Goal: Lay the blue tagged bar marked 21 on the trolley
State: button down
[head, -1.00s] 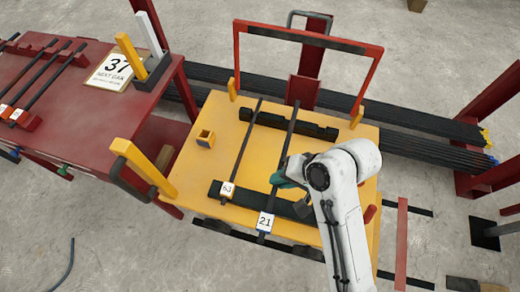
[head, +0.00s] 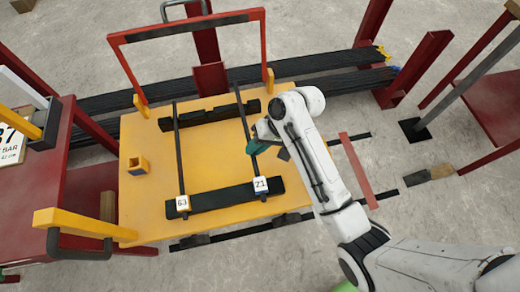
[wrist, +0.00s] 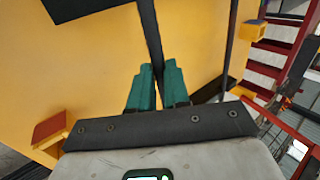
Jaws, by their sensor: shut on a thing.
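The bar marked 21 (head: 246,110) is dark, with a white tag with blue edging (head: 261,184) at its near end. It spans the two black rests on the trolley's yellow top (head: 215,150) and looks to lie on them, though small gaps cannot be told. My gripper (head: 252,147) has green fingers and is shut on the bar's middle part. In the wrist view my gripper (wrist: 158,85) closes around a dark bar (wrist: 152,35); its tag is out of that view.
Another bar, tagged 63 (head: 182,203), lies to the left across the same rests. A small yellow block (head: 138,166) sits at the top's left. The trolley's red frame (head: 190,25) rises behind. A red table (head: 35,200) stands left. Long dark bars (head: 330,85) lie behind.

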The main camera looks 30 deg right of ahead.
jog(key=shift+w+d+f, duration=0.15)
jog(key=shift+d+f, duration=0.15)
jog(key=shift+f, duration=0.55)
jog(key=shift+w+d+f, duration=0.1)
jog(key=shift+d+f, duration=0.2)
jog(key=shift+f, duration=0.6)
jog(key=shift+w+d+f, duration=0.15)
jog(key=shift+d+f, duration=0.15)
jog(key=shift+f, duration=0.55)
jog(key=c, duration=1.1)
grip_release()
jog(key=shift+s+f, duration=0.1)
jog(key=shift+f, duration=0.05)
jog(key=v, duration=1.2)
jog(key=shift+p, duration=0.4)
